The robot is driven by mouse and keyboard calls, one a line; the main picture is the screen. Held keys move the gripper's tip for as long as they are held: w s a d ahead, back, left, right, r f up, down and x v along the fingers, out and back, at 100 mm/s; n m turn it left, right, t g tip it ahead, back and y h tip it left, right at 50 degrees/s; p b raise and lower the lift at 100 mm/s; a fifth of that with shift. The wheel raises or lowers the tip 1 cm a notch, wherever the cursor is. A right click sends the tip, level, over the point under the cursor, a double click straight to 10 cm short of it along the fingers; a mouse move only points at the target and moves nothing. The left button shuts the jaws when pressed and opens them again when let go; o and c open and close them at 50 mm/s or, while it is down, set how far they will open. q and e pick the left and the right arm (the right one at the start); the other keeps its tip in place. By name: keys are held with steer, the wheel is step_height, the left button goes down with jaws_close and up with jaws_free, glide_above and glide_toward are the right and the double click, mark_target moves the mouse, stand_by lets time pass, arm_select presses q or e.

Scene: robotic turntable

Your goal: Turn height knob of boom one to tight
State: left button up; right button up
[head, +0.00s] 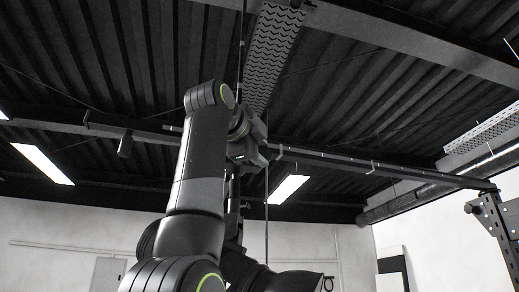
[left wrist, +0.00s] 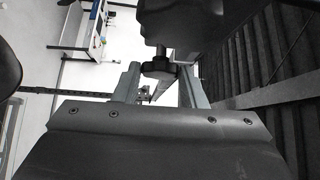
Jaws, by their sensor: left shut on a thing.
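The height knob (left wrist: 158,69) of boom one is a dark lobed knob on a short stem, seen in the left wrist view. My left gripper (left wrist: 160,77) has its two grey fingers on either side of the knob and is shut on it. The knob's marking and how far it is turned cannot be read. In the head view my left arm reaches up to the dark boom (head: 330,158), which runs to the right. There the knob and fingertips are hidden behind my wrist. My right gripper is not in view.
A dark housing (left wrist: 185,20) sits just above the knob in the left wrist view. Thin vertical cables hang near my wrist in the head view. A perforated metal tray (head: 272,50) and lit ceiling lamps (head: 288,189) are overhead. A dark upright post (head: 496,222) stands at the right.

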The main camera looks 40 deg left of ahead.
arm_select(q)
steer(key=o, duration=1)
steer(key=shift+w, duration=0.1)
steer(key=shift+s+d+f+b, duration=0.1)
steer(key=shift+s+b, duration=0.25)
steer(key=shift+s, duration=0.15)
steer(key=s+d+b, duration=0.1)
steer(key=s, duration=0.4)
steer(key=s+b, duration=0.2)
steer(key=s, duration=0.4)
steer(key=s+d+b, duration=0.1)
steer(key=s+b, duration=0.1)
steer(key=s, duration=0.3)
steer(key=shift+s+d+f, duration=0.15)
steer(key=shift+d, duration=0.2)
steer(key=shift+f, duration=0.1)
